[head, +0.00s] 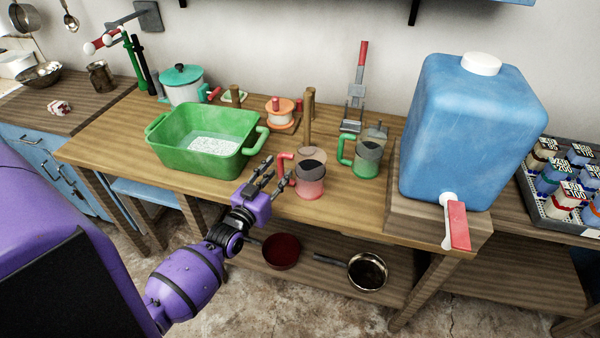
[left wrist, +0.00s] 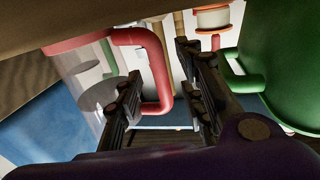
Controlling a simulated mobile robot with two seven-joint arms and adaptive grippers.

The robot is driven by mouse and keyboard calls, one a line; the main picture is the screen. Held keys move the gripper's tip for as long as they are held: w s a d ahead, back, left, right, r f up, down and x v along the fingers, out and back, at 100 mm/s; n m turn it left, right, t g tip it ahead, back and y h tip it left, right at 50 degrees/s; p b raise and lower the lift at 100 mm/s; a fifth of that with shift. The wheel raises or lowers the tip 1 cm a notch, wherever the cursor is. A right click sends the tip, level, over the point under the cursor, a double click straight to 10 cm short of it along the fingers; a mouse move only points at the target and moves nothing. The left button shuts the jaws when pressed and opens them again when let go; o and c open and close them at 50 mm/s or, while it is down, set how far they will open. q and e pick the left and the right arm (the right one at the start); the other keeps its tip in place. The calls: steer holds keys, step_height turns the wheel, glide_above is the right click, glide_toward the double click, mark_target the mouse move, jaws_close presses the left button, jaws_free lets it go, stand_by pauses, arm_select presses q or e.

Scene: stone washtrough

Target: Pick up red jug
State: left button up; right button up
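The red jug (head: 310,184) is a see-through cup with a dark grey upper part, standing upright on the wooden table. Its red handle (head: 281,166) points left, toward my left gripper (head: 274,173). In the left wrist view the red handle (left wrist: 154,62) shows between the two dark fingers of the left gripper (left wrist: 160,65), with the jug body (left wrist: 95,88) to the left. The fingers are apart and open. I cannot tell whether either finger touches the handle. My right gripper is in neither view.
A green basin (head: 200,148) stands left of the gripper. A green-handled jug (head: 367,160) stands to the right, and a wooden post (head: 308,118) rises behind. A large blue water container (head: 470,130) is farther right. Pans (head: 368,271) lie on the shelf below.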

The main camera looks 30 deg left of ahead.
arm_select(q)
steer(key=shift+w+f, duration=0.1)
steer(key=shift+w, duration=0.2)
steer(key=shift+s, duration=0.15)
jaws_close()
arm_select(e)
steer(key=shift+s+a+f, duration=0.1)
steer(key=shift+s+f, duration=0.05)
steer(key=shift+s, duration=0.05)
arm_select(q)
steer(key=shift+r, duration=0.2)
